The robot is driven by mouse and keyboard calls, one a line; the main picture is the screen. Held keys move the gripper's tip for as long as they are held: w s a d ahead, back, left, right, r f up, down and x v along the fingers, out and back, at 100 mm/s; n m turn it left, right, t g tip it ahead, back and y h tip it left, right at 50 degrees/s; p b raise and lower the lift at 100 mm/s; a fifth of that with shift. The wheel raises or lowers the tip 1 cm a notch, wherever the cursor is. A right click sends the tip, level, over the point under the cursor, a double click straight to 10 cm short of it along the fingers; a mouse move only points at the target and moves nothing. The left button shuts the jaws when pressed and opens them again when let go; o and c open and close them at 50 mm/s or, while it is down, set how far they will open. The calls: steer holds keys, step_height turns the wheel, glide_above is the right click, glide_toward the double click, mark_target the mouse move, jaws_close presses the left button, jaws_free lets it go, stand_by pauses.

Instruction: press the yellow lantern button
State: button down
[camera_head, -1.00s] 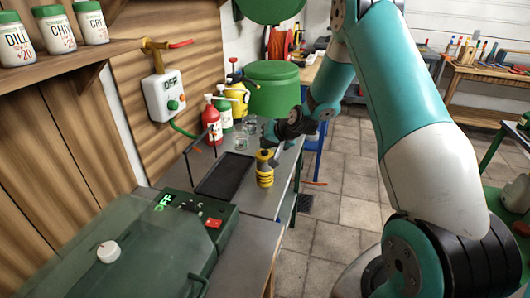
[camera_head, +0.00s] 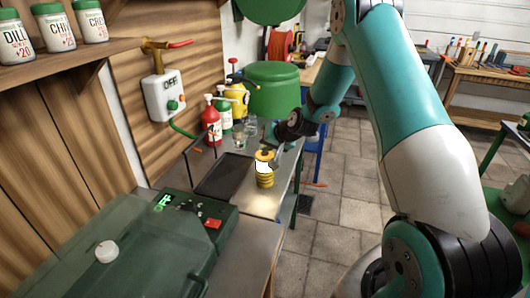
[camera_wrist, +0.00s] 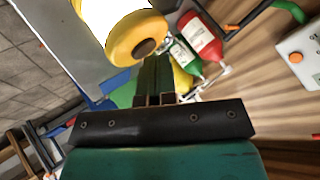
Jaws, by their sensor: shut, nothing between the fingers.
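The yellow lantern (camera_head: 265,181) stands upright on the grey metal bench, with its middle glowing white. In the wrist view, its yellow cap (camera_wrist: 125,40) and bright white body fill the upper left. The dark round button (camera_wrist: 144,47) is on the cap. My gripper (camera_wrist: 155,60) is shut and empty, with its fingertips right at the button's edge. I cannot tell whether they touch it. In the head view, my gripper (camera_head: 273,148) is small and partly merged with the lantern's top.
A dark tray (camera_head: 224,176) lies left of the lantern. A green machine (camera_head: 150,245) with a red switch is in front. Open floor lies to the right.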

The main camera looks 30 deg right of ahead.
steer(key=shift+r+p, duration=0.5)
steer(key=shift+r, duration=0.35)
steer(key=shift+r+p, duration=1.6)
steer(key=shift+r, duration=0.9)
